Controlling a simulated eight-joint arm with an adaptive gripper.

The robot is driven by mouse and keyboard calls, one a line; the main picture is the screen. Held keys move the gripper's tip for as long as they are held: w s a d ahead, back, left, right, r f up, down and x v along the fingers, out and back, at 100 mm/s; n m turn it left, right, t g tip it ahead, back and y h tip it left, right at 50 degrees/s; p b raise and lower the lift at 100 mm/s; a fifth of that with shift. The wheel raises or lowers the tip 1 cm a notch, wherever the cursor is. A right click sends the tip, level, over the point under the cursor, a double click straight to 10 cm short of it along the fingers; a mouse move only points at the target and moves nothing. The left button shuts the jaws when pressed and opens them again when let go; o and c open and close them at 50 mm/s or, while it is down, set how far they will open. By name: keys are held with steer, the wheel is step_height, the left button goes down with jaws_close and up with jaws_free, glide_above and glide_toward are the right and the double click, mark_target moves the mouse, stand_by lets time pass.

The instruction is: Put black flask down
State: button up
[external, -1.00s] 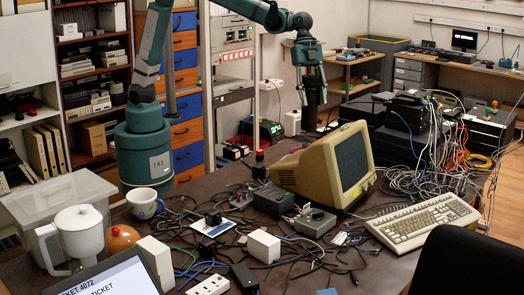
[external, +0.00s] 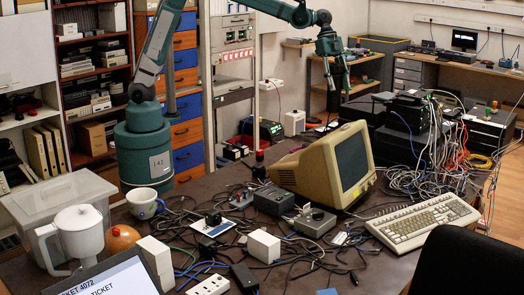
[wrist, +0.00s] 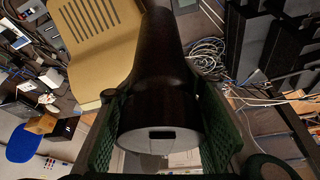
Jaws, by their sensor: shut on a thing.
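The black flask (wrist: 160,60) is a dark, long cylinder in the wrist view, with its pale-marked end towards the camera. The two green finger pads of my gripper (external: 339,86) are on either side of it, and the gripper is shut on it. In the external view my gripper is above the far side of the table, behind the monitor, tilted. The flask is hard to make out there against the dark background. It appears clear of the tabletop, but its exact height cannot be told.
A beige monitor (external: 300,170) stands in front of my gripper. Black equipment boxes with tangled cables (external: 440,150) are to the right. A keyboard (external: 424,222), cables and adapters crowd the table. A white mug (external: 143,203) is at the left.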

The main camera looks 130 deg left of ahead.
steer(key=s+a+n+y, duration=0.1)
steer(key=s+a, duration=0.7)
steer(key=a, duration=0.3)
steer(key=s+a+f+n, duration=0.1)
steer(key=s+a+n, duration=0.1)
steer(key=s+a, duration=0.8)
steer(key=s+a+n+y, duration=0.1)
steer(key=s+a, duration=0.5)
steer(key=a, duration=0.7)
step_height(320, 180, down, 19)
steer(key=shift+s+a, duration=0.15)
steer(key=shift+a, duration=0.05)
step_height(320, 180, down, 6)
steer(key=shift+f, duration=1.9)
steer(key=shift+f+b, duration=0.1)
steer(key=shift+b, duration=0.2)
